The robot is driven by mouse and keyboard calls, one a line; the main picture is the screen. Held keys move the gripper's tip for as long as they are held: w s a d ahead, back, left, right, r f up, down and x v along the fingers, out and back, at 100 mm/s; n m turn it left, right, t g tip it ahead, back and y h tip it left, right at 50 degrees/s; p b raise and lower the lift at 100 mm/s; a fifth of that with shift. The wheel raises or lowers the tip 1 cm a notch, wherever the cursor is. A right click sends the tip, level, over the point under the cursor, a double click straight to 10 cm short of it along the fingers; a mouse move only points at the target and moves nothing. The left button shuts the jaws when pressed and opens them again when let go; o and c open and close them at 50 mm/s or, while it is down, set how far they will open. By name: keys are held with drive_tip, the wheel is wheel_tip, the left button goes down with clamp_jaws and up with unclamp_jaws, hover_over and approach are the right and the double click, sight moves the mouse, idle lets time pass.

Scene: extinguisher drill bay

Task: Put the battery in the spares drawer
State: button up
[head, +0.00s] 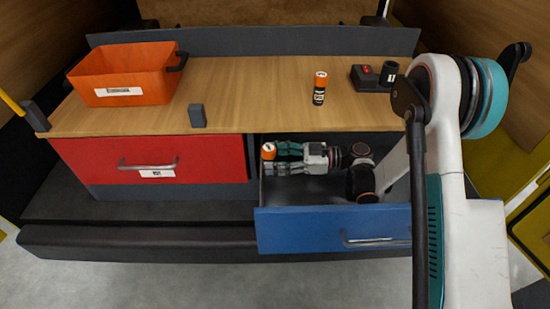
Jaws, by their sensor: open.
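One battery (268,152), seen by its orange top, is at the left end of the open blue drawer (335,231), by the inner side wall. Its lower part is mostly hidden. My gripper (277,157) reaches over this drawer from the right, fingers pointing left. It is open, with its fingertips at the battery; I cannot tell whether they touch it. A second battery (319,88), black with an orange top, stands upright on the wooden worktop. The red drawer (150,160) at the left is shut. Its label is too small to read.
An orange bin (122,80) stands on the worktop (245,90) at the left. A dark grey block (197,115) is near the front edge. A black device with a red part (364,77) and a dark cup-like object (389,73) stand at the right. The worktop's middle is clear.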

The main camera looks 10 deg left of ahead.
drive_tip(key=shift+r, duration=0.55)
drive_tip(key=w+d+p, duration=0.2)
drive_tip(key=d+p, duration=0.2)
drive_tip(key=d, duration=0.8)
drive_tip(key=shift+r, duration=0.4)
drive_tip(key=shift+a, duration=0.1)
